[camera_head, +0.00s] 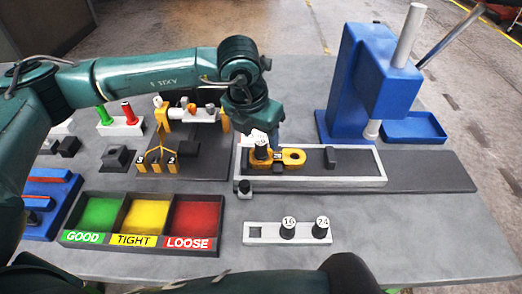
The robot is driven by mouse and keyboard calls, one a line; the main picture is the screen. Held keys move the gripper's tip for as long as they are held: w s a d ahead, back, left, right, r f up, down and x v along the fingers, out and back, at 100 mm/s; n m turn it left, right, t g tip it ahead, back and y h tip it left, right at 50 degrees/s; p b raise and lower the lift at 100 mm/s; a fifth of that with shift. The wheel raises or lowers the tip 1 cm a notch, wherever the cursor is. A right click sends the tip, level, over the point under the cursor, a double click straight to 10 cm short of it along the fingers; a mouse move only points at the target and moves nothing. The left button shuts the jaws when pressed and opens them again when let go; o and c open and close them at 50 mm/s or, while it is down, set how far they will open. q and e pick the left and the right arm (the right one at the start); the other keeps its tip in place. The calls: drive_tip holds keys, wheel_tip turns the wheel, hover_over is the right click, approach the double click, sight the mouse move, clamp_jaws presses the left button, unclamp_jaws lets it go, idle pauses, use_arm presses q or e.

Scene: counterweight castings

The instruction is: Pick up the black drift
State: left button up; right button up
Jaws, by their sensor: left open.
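Two black drift-like pegs with white numbered tops, 16 (288,228) and 24 (321,228), stand upright in a white rack (270,241) at the front. The rack's left square slot is empty. Another dark peg with a white top (261,150) stands at the left end of a yellow casting (290,157) in a white-rimmed tray (330,183). My left gripper (266,138) is open, pointing down just above this peg; its fingers partly hide it, and I cannot tell whether they touch. I cannot tell which peg is the named black drift. My right gripper is out of view.
A blue press (365,85) stands behind the tray, with a blue bin (414,128) at its right. Sorting bins marked GOOD, TIGHT and LOOSE (145,247) lie front left. A small black block (243,189) sits at the tray's front corner. The front right table is clear.

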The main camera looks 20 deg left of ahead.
sight(261, 142)
use_arm(q)
drive_tip(key=b+x, duration=0.1)
drive_tip(key=x, duration=0.3)
drive_tip(key=shift+s, duration=0.1)
drive_tip(key=shift+c, duration=0.5)
drive_tip(key=shift+r, duration=0.1)
drive_tip(key=c, duration=1)
